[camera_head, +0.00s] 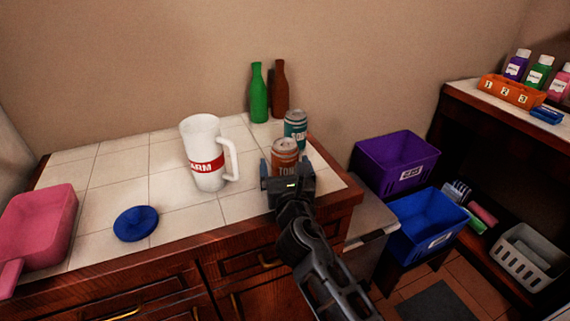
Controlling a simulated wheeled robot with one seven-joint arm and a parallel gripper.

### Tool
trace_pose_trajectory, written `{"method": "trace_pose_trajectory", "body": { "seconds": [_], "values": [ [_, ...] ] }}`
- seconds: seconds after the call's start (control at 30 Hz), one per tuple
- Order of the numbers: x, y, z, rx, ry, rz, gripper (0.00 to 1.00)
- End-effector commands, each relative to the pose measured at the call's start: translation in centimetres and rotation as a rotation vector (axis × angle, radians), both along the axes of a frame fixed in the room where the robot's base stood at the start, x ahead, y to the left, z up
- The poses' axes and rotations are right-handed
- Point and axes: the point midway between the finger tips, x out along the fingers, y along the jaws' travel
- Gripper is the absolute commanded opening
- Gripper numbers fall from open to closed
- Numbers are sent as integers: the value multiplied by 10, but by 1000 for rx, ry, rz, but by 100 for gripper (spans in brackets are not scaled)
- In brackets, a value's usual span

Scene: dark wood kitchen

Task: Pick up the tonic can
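The tonic can (285,152), orange-brown with a partly hidden label reading "TON", stands upright near the right end of the tiled counter. My gripper (286,168) is at the front of the can, with its fingers spread, one to the left and one to the right of the can's lower part. The fingers look slightly apart from its sides, but contact is hard to judge. The gripper body hides the can's base.
A teal can (296,124) stands close behind the tonic can. A white mug (205,143) is to the left. Green (259,95) and brown (280,92) bottles stand at the wall. A blue lid-like disc (136,223) and pink pan (38,225) lie left. The counter's right edge is near.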

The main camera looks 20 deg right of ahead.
Motion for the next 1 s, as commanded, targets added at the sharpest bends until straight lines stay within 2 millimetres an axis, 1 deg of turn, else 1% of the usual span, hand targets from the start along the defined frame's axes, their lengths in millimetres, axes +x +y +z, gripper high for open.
{"method": "trace_pose_trajectory", "body": {
  "seconds": [0.13, 0.73, 1.0],
  "values": [
    [0, 0, 0, 0, 0, 0, 92],
    [-1, 1, 0, 0, 0, 1, 35],
    [-1, 0, 0, 1, 0, 1, 35]
  ]
}}
